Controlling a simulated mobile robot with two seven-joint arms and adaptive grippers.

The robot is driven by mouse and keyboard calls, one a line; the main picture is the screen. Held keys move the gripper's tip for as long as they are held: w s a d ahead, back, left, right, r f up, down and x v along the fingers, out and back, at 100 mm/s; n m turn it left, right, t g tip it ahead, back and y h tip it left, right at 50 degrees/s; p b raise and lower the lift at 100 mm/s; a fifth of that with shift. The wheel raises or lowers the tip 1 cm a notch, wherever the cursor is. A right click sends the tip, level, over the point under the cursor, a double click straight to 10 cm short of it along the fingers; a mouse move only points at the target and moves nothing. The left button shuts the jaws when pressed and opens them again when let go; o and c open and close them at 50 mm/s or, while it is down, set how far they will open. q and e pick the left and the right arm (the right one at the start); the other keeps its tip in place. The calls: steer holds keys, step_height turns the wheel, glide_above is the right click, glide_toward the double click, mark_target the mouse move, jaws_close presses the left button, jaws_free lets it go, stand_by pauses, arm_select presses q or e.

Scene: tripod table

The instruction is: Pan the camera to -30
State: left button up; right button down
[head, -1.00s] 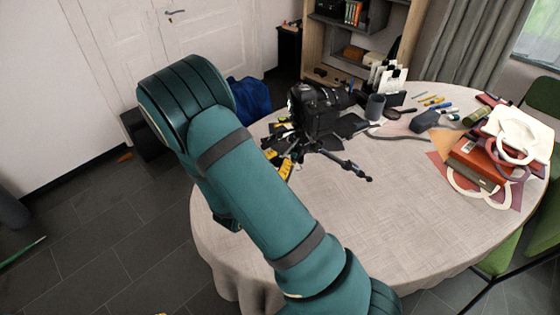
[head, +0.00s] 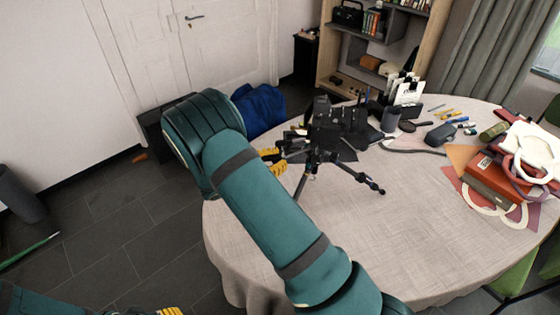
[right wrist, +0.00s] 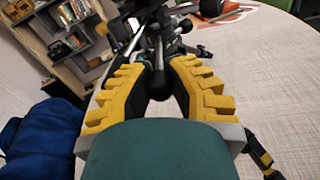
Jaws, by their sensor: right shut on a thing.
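The black camera (head: 322,112) sits on top of a small black tripod (head: 312,158), which stands on the round table (head: 350,225). Its lens is hard to make out in the head view. My right gripper (head: 272,160) is at the left side of the tripod, partly hidden by my right arm. In the right wrist view, its yellow-padded fingers (right wrist: 158,82) are shut on the black pan handle (right wrist: 157,86). A yellow part of my left gripper (head: 170,312) shows at the bottom edge; its jaws are cut off.
A grey cup (head: 390,119), a card holder (head: 404,95), pens and a grey case (head: 441,134) lie behind and right of the tripod. Red boxes (head: 492,178) and white rings are at the right. The table front is clear. A blue bag (head: 260,108) is behind the table.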

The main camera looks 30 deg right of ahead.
steer(key=c, duration=0.9)
jaws_free()
steer(key=shift+a, duration=0.1)
steer(key=shift+o, duration=0.2)
steer(key=w+a, duration=0.1)
steer(key=a, duration=1.1)
steer(key=shift+w, duration=0.2)
